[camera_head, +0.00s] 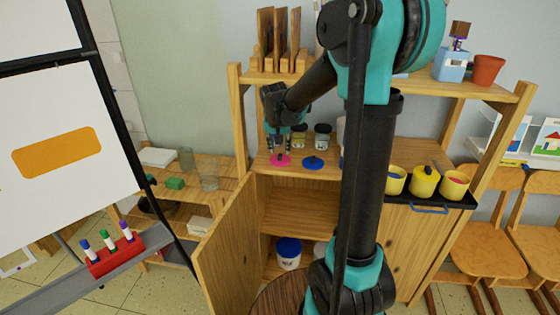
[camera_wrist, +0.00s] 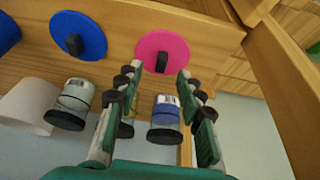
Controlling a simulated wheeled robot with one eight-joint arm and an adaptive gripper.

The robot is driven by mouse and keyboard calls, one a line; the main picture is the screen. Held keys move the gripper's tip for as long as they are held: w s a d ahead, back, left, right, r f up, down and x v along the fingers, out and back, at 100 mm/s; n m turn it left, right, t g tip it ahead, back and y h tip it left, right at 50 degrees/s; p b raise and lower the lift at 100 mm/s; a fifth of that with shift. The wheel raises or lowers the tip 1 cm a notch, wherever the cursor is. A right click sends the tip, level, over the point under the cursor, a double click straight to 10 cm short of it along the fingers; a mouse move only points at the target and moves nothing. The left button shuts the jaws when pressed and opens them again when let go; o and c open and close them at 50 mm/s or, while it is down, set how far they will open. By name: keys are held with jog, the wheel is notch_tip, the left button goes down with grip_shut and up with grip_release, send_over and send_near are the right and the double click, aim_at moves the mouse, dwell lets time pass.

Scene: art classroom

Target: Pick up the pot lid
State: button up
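A pink round lid (camera_head: 280,160) with a dark knob lies flat on the cabinet's middle shelf. It also shows in the wrist view (camera_wrist: 176,44). A similar blue lid (camera_head: 313,163) lies to its right, and shows at the upper left of the wrist view (camera_wrist: 92,30). My gripper (camera_head: 279,147) points down just above the pink lid. In the wrist view my gripper (camera_wrist: 160,72) is open, with the pink lid's knob showing between its fingertips. Nothing is held. I cannot tell whether the fingers touch the knob.
Small glass jars (camera_head: 322,136) stand behind the lids, close to my fingers. A black tray (camera_head: 430,203) with yellow pots (camera_head: 424,182) is at right on the shelf. The left cabinet door (camera_head: 228,250) stands open below, with a blue-lidded tub (camera_head: 289,258) inside.

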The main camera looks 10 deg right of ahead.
aim_at(280, 155)
jog(key=shift+w+x, duration=0.2)
jog(key=shift+x, duration=2.25)
jog(key=shift+a+r, duration=0.1)
grip_shut()
